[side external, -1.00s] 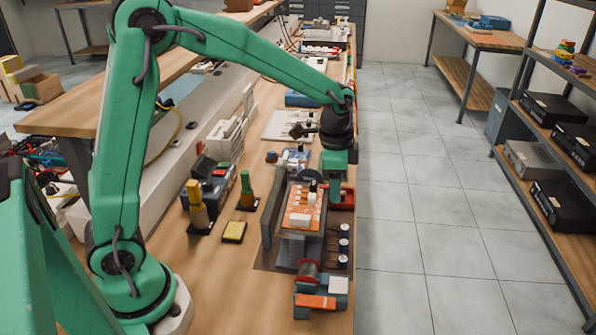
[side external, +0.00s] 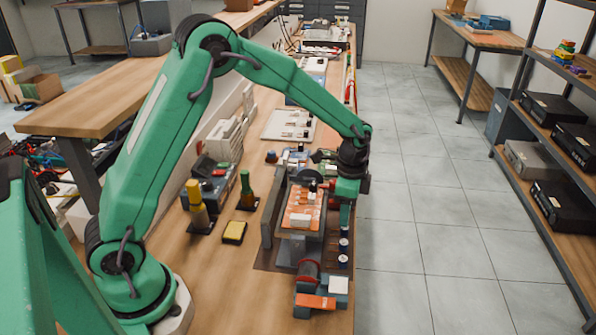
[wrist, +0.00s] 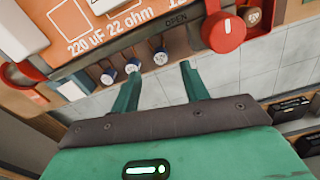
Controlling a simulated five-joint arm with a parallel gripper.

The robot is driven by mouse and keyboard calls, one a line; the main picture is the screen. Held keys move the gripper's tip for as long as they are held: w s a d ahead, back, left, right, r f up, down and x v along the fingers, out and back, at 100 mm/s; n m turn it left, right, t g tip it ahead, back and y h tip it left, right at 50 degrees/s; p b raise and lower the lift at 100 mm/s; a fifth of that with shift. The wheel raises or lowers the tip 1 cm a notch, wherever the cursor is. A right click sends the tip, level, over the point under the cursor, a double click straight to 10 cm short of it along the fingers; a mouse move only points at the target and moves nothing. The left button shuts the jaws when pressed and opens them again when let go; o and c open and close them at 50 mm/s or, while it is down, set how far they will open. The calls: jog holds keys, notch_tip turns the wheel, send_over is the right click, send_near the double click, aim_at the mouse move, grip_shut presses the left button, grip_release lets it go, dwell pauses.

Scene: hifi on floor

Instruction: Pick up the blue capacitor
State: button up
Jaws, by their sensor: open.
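Several small blue capacitors with pale tops stand in a row at the table's right edge, beside the orange board (side external: 300,207). In the side view one (side external: 344,245) shows just below my gripper (side external: 345,214). The wrist view shows three: left (wrist: 107,76), middle (wrist: 132,66) and right (wrist: 160,57). My gripper (wrist: 160,71) is open and empty, its fingers pointing toward the row. In the wrist view the right capacitor lies between the two fingertips and the middle one lies close to the left fingertip. The gripper hides part of the row in the side view.
A grey fixture holds the orange board, printed "220 uF 22 ohm" in the wrist view. A red knob (wrist: 223,31) sits near the right finger. A reel (side external: 308,271) stands in front. Tiled floor (side external: 430,230) lies beyond the table's right edge.

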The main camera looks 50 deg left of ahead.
aim_at(344, 231)
jog(key=shift+f, duration=0.2)
jog(key=shift+w+f, duration=0.1)
jog(key=shift+f, duration=2.4)
jog(key=shift+c, duration=0.5)
grip_shut()
